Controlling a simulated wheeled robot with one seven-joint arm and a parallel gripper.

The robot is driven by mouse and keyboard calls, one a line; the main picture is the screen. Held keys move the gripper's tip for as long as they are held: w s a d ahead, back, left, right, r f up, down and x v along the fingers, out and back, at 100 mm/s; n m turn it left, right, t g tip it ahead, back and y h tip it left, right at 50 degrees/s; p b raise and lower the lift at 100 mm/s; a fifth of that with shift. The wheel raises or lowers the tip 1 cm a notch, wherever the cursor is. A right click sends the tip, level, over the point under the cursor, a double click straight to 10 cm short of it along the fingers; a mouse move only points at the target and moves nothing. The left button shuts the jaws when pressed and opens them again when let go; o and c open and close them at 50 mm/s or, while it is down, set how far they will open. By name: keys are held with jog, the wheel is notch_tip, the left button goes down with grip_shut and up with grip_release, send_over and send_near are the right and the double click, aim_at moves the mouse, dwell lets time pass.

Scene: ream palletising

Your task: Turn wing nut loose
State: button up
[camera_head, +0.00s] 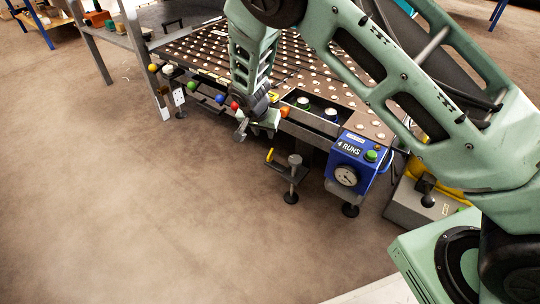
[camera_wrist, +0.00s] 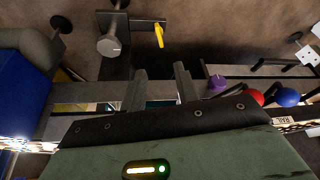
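No part is plainly recognisable as a wing nut. A small yellow upright piece (camera_head: 270,155) stands on a dark bracket (camera_head: 288,172) beside a grey round-topped post (camera_head: 295,160), in front of the roller table. In the wrist view the yellow piece (camera_wrist: 159,35) and the grey post (camera_wrist: 110,44) lie beyond my fingertips. My gripper (camera_head: 243,129) hangs at the table's front edge, to the left of and behind the bracket. In the wrist view its two fingers (camera_wrist: 161,75) are apart with nothing gripped between them.
A row of coloured knobs, including a red ball (camera_wrist: 257,97) and a blue ball (camera_wrist: 288,97), lines the table's front edge. A blue box with a gauge (camera_head: 347,175) stands right of the bracket. The brown floor (camera_head: 150,220) in front is clear.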

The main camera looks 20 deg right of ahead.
aim_at(270, 153)
jog(key=b+x, duration=0.7)
jog(key=x, duration=0.8)
jog(key=shift+f+b, duration=0.35)
jog(key=shift+f, duration=0.05)
grip_shut()
